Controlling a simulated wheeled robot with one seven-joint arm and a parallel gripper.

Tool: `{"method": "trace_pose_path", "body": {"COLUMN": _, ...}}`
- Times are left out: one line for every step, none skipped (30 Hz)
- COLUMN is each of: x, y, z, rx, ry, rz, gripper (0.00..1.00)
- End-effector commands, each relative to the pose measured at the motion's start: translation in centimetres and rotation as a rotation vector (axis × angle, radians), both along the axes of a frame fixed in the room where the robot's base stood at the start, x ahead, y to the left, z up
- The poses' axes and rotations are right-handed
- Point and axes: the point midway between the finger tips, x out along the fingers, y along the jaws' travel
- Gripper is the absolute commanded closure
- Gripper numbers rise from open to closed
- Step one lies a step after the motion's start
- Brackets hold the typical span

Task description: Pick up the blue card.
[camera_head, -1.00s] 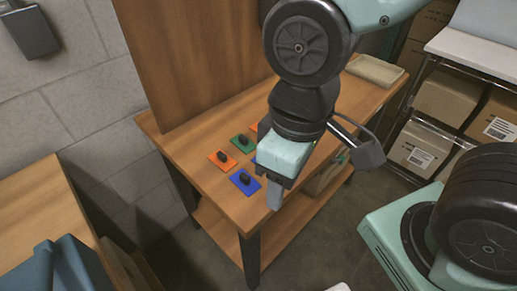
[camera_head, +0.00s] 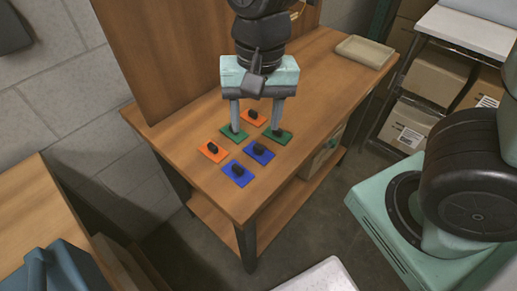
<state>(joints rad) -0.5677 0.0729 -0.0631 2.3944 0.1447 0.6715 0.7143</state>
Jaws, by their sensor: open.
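Two blue cards with black knobs lie on the wooden table: one blue card (camera_head: 238,173) at the near edge of the group, the other blue card (camera_head: 259,152) just behind it to the right. My gripper (camera_head: 256,131) points down over the group with its two fingers spread wide and nothing between them. The left fingertip is by a green card (camera_head: 234,132), the right fingertip by another green card (camera_head: 278,136). Both blue cards lie nearer the viewer than the fingers. I cannot tell how high the fingertips are above the table.
Orange cards lie at the left (camera_head: 212,151) and behind the gap between the fingers (camera_head: 254,118). An upright wooden panel (camera_head: 190,50) stands along the table's back left. A beige tray (camera_head: 364,52) sits at the far right end. The tabletop's near left part is bare.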

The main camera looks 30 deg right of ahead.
Motion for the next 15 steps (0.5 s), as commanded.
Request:
{"method": "trace_pose_path", "body": {"x": 1.4, "y": -0.5, "z": -0.1, "rx": -0.012, "ry": 0.009, "rz": -0.125, "gripper": 0.47}}
{"method": "trace_pose_path", "body": {"x": 2.2, "y": -1.0, "z": -0.2, "rx": -0.02, "ry": 0.013, "rz": -0.215, "gripper": 0.47}}
{"method": "trace_pose_path", "body": {"x": 3.4, "y": -1.6, "z": -0.3, "rx": -0.034, "ry": 0.017, "rz": -0.334, "gripper": 0.47}}
{"method": "trace_pose_path", "body": {"x": 4.2, "y": -2.1, "z": -0.4, "rx": -0.042, "ry": 0.017, "rz": -0.418, "gripper": 0.47}}
{"method": "trace_pose_path", "body": {"x": 4.9, "y": -2.6, "z": -0.5, "rx": -0.051, "ry": 0.017, "rz": -0.496, "gripper": 0.47}}
{"method": "trace_pose_path", "body": {"x": 5.8, "y": -3.2, "z": -0.5, "rx": -0.06, "ry": 0.015, "rz": -0.586, "gripper": 0.47}}
{"method": "trace_pose_path", "body": {"x": 6.3, "y": -3.6, "z": -0.6, "rx": -0.067, "ry": 0.013, "rz": -0.646, "gripper": 0.47}}
{"method": "trace_pose_path", "body": {"x": 6.7, "y": -4.0, "z": -0.6, "rx": -0.072, "ry": 0.011, "rz": -0.699, "gripper": 0.47}}
{"method": "trace_pose_path", "body": {"x": 7.3, "y": -4.4, "z": -0.6, "rx": -0.079, "ry": 0.007, "rz": -0.754, "gripper": 0.47}}
{"method": "trace_pose_path", "body": {"x": 7.5, "y": -4.6, "z": -0.6, "rx": -0.083, "ry": 0.006, "rz": -0.789, "gripper": 0.47}}
{"method": "trace_pose_path", "body": {"x": 7.8, "y": -4.9, "z": -0.6, "rx": -0.085, "ry": 0.004, "rz": -0.816, "gripper": 0.47}}
{"method": "trace_pose_path", "body": {"x": 8.0, "y": -5.1, "z": -0.7, "rx": -0.088, "ry": 0.003, "rz": -0.843, "gripper": 0.47}}
{"method": "trace_pose_path", "body": {"x": 8.0, "y": -5.2, "z": -0.9, "rx": -0.09, "ry": 0.002, "rz": -0.854, "gripper": 0.47}}
{"method": "trace_pose_path", "body": {"x": 8.1, "y": -5.2, "z": -1.2, "rx": -0.09, "ry": 0.003, "rz": -0.862, "gripper": 0.47}}
{"method": "trace_pose_path", "body": {"x": 8.1, "y": -5.2, "z": -1.7, "rx": -0.092, "ry": 0.004, "rz": -0.868, "gripper": 0.47}}
